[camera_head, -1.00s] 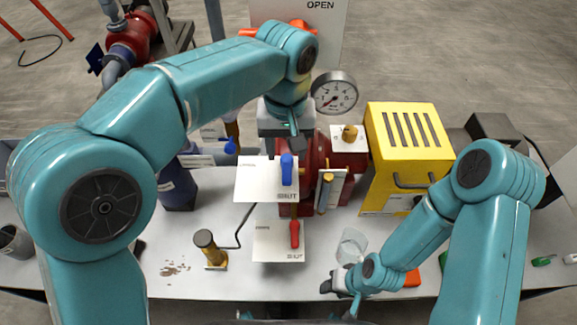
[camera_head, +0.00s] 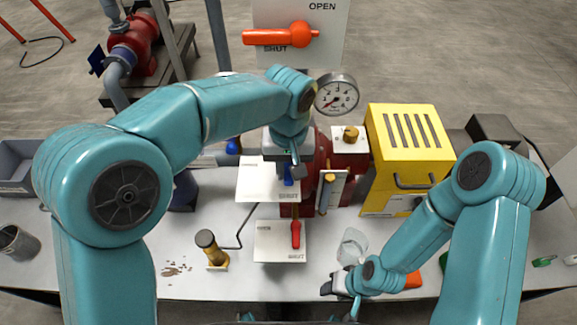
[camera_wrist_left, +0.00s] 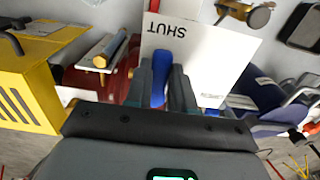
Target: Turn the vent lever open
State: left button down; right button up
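A blue lever (camera_head: 289,182) stands at a white plate (camera_head: 256,184) in front of the red machine body. In the left wrist view the blue lever (camera_wrist_left: 160,72) lies between the two fingers of my left gripper (camera_wrist_left: 163,92), beside a plate marked SHUT (camera_wrist_left: 200,58). The fingers flank it closely; whether they press on it is not clear. In the head view my left gripper (camera_head: 291,168) hides part of the lever. A red lever (camera_head: 295,233) sits on a lower plate marked SHUT (camera_head: 270,250). The small plate labels are unreadable. My right gripper (camera_head: 338,283) is low on the right.
A large orange lever (camera_head: 282,36) points left on the OPEN/SHUT board behind. A gauge (camera_head: 337,94) and yellow box (camera_head: 409,145) stand right of my left gripper. A clear cup (camera_head: 352,246) is near my right gripper. A brass-coloured post (camera_head: 210,247) stands left.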

pick_arm(q)
jog(key=shift+w+a+m+p, duration=0.7)
jog(key=shift+m+p, duration=0.25)
jog(key=shift+m, duration=2.05)
jog(key=shift+w+a+m+p, duration=0.7)
jog(key=shift+m+p, duration=0.3)
jog(key=shift+m, duration=2)
jog(key=shift+w+a+m+p, duration=0.65)
jog(key=shift+m+p, duration=0.3)
jog(key=shift+m, duration=2.05)
jog(key=shift+d, duration=0.1)
jog(key=c, duration=1)
grip_release()
jog(key=shift+o, duration=0.2)
notch_tip(320, 180, up, 16)
jog(key=shift+r, duration=0.15)
